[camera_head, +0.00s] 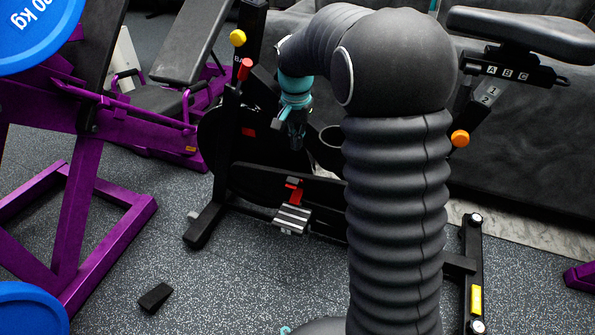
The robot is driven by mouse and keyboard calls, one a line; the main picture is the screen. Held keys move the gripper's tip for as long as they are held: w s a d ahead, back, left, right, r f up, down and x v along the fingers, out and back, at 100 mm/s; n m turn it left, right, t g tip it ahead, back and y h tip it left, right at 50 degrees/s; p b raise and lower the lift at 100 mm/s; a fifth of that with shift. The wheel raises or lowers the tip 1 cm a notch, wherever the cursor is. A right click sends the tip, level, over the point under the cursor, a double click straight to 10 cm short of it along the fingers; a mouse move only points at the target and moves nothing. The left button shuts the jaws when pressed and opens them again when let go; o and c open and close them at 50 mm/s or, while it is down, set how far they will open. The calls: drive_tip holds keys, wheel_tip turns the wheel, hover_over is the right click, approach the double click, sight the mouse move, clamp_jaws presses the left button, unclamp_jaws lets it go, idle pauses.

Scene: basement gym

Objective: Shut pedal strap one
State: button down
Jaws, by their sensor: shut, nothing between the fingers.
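A black exercise bike (262,130) stands in the middle, partly hidden behind my arm. Its near pedal (292,218), black with pale stripes, sits low on the crank side. A small red and black piece (295,191), which looks like the pedal strap, stands up at the pedal's far edge. At this size I cannot tell whether it is open or shut. The other pedal is not visible. My gripper (297,140) is shut and empty, pointing down in front of the bike's body. In the picture it is above the pedal and apart from it.
A purple weight rack (75,200) with blue plates (35,30) stands at the left. A black wedge (155,297) lies on the speckled floor. The bike's rear foot (473,270) and seat (525,33) are at the right. Floor in front of the pedal is clear.

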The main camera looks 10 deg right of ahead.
sight(296, 183)
wheel_tip(296, 183, down, 10)
drive_tip(key=b, duration=0.1)
drive_tip(key=shift+d+b, duration=0.15)
drive_tip(key=shift+b, duration=0.2)
idle(0.6)
